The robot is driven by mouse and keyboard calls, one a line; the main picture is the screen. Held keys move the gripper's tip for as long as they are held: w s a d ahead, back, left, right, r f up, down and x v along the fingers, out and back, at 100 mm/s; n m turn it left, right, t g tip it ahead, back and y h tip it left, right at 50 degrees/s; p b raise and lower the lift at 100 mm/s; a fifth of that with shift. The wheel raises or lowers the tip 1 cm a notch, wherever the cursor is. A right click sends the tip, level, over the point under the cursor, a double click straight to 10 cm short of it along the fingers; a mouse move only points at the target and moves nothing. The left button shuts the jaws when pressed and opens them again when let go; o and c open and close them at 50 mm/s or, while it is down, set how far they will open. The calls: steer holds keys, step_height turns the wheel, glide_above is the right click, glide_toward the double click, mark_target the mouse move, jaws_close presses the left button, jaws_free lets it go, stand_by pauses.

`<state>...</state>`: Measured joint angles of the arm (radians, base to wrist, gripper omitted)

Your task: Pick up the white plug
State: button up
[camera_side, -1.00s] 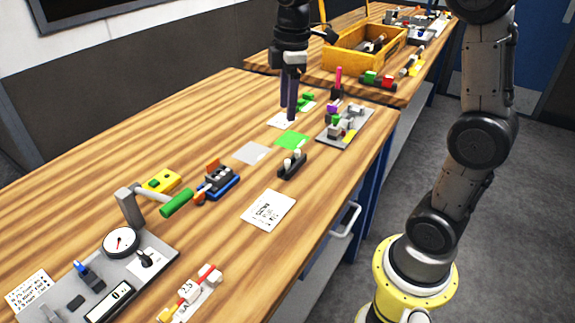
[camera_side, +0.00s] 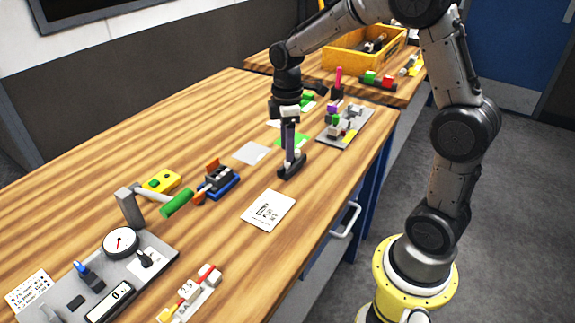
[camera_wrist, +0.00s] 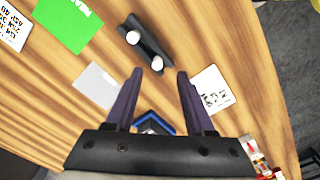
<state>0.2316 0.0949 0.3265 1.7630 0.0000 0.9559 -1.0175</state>
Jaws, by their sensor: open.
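A black holder (camera_wrist: 148,45) carries two white round-topped plugs: one (camera_wrist: 132,38) farther from my gripper, one (camera_wrist: 157,64) nearer. In the side view the black holder (camera_side: 292,168) stands on the wooden table, with my fingers hiding much of its plugs. My gripper (camera_wrist: 160,74) is open, its two dark fingers pointing down over the holder. In the wrist view the nearer plug appears between the fingertips; I cannot tell whether they touch it. My gripper also shows in the side view (camera_side: 289,155).
A green card (camera_wrist: 70,22) and a grey square (camera_side: 252,153) lie flat nearby. A white printed card (camera_side: 268,210) lies in front of the holder. A blue device (camera_side: 220,183) stands to its left, a grey board with parts (camera_side: 357,112) behind right. Bare wood surrounds the holder.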

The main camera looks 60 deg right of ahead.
mark_target(287, 167)
steer(key=f, duration=0.4)
steer(key=shift+w+d, duration=0.1)
steer(key=shift+d, duration=0.1)
steer(key=shift+c, duration=0.2)
jaws_close()
